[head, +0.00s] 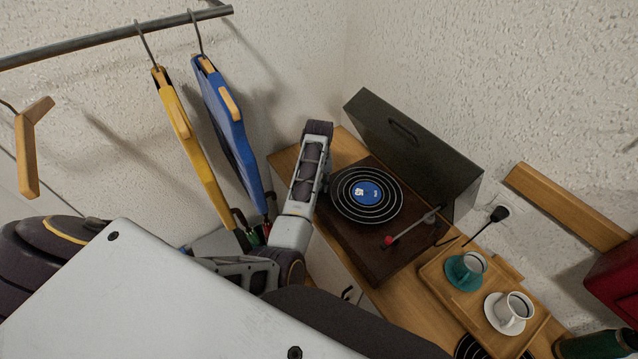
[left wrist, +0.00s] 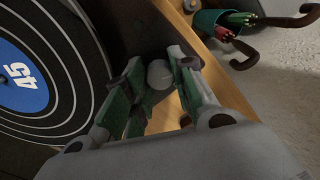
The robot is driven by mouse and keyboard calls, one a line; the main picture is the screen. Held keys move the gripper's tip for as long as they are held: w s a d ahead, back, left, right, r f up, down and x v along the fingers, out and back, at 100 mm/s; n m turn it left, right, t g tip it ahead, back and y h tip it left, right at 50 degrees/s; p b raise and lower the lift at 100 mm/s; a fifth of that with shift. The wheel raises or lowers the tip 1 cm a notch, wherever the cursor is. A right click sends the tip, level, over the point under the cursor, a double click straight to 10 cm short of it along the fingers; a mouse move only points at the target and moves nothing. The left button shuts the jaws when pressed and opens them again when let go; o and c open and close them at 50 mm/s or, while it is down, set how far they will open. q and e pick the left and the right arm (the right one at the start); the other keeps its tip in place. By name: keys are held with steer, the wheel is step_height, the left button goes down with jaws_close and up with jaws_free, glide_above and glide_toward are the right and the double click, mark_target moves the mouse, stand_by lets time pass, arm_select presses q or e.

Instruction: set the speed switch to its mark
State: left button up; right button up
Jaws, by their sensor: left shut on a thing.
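The turntable (head: 400,258) is a dark brown deck with its black lid raised. A black record with white rings and a blue label (head: 367,192) lies on it; the label reads 45 in the left wrist view (left wrist: 22,85). My left gripper (left wrist: 157,84) is over the deck's edge beside the record, its green-padded fingers shut on a small round grey knob (left wrist: 160,73), which looks like the speed switch. In the head view my left arm hides the knob and fingertips. I cannot make out the mark. My right gripper is not in view.
The tonearm (head: 412,227) with a red end lies right of the record. A wooden tray (head: 443,275) with two cups stands farther right. Umbrellas in a teal stand (left wrist: 207,22) are beside the wooden top. Yellow and blue garments (head: 225,110) hang at left.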

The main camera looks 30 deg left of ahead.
arm_select(q)
steer(key=shift+w+n, duration=0.1)
steer(key=shift+n, duration=0.5)
steer(key=o, duration=1.1)
steer(key=shift+m, duration=0.4)
